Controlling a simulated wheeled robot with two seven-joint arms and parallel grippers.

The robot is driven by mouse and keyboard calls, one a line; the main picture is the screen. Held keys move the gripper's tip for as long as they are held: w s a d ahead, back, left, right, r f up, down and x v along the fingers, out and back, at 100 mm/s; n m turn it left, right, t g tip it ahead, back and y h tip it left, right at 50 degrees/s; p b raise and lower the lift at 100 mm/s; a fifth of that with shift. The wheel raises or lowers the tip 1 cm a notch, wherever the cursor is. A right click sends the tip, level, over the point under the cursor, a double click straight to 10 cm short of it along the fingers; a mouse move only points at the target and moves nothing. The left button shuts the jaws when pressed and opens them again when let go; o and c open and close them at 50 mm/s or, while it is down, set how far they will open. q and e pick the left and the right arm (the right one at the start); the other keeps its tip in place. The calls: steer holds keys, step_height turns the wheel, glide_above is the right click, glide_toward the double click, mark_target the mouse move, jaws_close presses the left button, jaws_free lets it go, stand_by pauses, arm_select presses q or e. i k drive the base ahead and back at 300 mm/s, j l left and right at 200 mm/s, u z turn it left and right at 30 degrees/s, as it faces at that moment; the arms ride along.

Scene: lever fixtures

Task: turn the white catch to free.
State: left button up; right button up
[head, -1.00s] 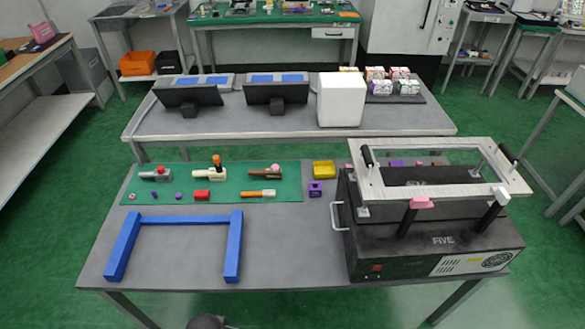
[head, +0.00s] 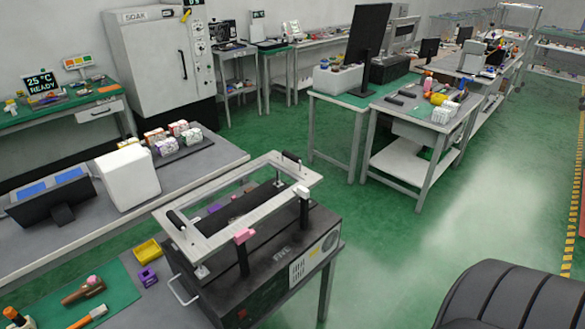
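The white catch (head: 303,192) sits at the top of a black post at the right part of the front edge of a black box-shaped machine (head: 262,268). A pink catch (head: 244,235) tops a similar black post to its left. Both are beside the pale rectangular frame (head: 215,240) that lies over the machine, with black handles (head: 291,157) at its ends. The catch's exact setting is too small to read. Neither of my grippers is in view.
A grey table with a green mat (head: 115,288) holds small parts and a yellow bin (head: 147,250) left of the machine. A bench with a white box (head: 128,177) stands behind. Green floor (head: 420,230) is open to the right. A dark ribbed shape (head: 515,295) fills the lower right corner.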

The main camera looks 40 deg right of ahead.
mark_target(301, 191)
steer(key=z, duration=1.2)
steer(key=k+j+z, duration=0.15)
steer(key=z, duration=0.25)
steer(key=k+j+z, duration=0.2)
steer(key=z, duration=0.2)
